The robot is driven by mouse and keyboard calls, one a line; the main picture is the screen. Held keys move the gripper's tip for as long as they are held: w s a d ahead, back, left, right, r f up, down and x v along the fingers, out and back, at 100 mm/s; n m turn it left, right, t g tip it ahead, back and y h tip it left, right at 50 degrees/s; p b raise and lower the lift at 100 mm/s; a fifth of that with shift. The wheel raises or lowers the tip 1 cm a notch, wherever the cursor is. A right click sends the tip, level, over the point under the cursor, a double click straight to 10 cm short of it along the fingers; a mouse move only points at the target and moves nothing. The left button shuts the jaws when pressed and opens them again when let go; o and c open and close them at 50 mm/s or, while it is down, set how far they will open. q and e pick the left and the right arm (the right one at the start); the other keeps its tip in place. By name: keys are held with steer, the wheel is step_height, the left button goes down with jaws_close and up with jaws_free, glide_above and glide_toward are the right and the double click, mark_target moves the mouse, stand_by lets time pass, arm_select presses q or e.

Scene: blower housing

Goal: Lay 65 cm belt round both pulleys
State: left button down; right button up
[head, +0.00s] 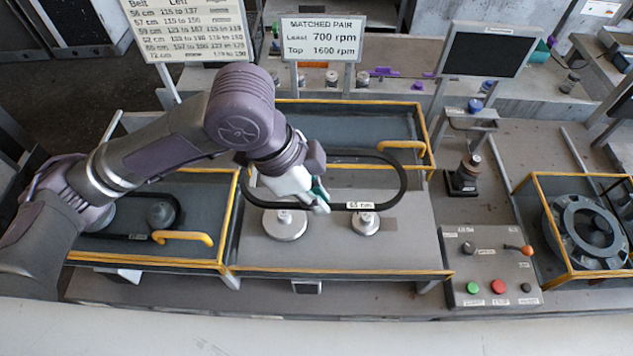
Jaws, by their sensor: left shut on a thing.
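The black 65 cm belt (407,184) is a long loop with a white "65 cm" tag. My left gripper (318,200) is shut on its near side and holds it over the middle tray. The larger pulley (285,226) stands at the left on the tray's plate and the smaller pulley (366,224) stands to its right. The belt's near run passes just behind both pulleys in the picture. Its height above the plate is hard to tell. The arm hides part of the belt's left side. My right gripper is not in view.
The middle tray has a yellow-edged frame (340,272) and a yellow handle (403,145). A left tray (146,256) holds another belt and pulley. A control panel (490,264) with buttons and a lever stands right. Signs (323,40) and a dark screen (484,53) rise behind.

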arm_select(q)
glide_above(322, 246)
steer(key=a, duration=0.1)
step_height(322, 246, down, 4)
steer(key=f, duration=0.1)
step_height(322, 246, down, 8)
steer(key=b, duration=0.9)
steer(key=shift+a+f, duration=0.1)
steer(key=shift+f, duration=0.15)
steer(key=shift+f+b, duration=0.4)
steer(key=shift+f, duration=0.35)
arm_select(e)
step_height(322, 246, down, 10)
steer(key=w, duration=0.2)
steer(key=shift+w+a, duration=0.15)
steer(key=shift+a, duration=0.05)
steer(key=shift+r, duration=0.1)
arm_select(q)
steer(key=shift+p, duration=0.8)
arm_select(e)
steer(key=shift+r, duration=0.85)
arm_select(q)
steer(key=shift+f, duration=0.35)
steer(key=shift+f, duration=0.3)
steer(key=shift+f, duration=0.4)
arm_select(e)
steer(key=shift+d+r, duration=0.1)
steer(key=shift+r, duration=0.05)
